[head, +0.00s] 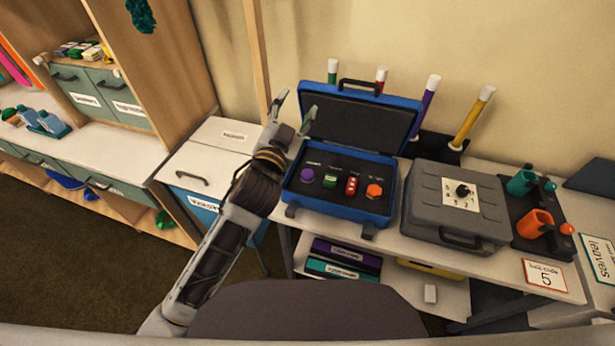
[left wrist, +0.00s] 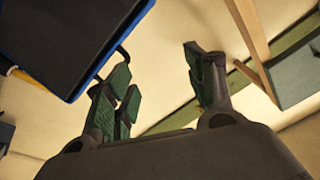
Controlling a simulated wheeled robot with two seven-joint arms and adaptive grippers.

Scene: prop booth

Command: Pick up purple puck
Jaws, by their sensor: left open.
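The purple puck (head: 307,175) lies in the black insert of an open blue case (head: 333,207), at the left end of a row of small pieces. My left gripper (head: 294,112) is open and empty. It is raised at the left side of the case, near the upright lid and above the level of the puck, not touching the puck. In the left wrist view my left gripper (left wrist: 162,85) shows its two green-padded fingers spread apart with nothing between them. The puck is not visible in that view. My right gripper is not in view.
A green piece (head: 330,181), a red piece (head: 351,185) and an orange piece (head: 374,191) share the insert. The case lid (head: 360,122) stands open behind. A closed grey case (head: 457,208) sits to the right. A wooden post (head: 258,60) rises behind my left gripper.

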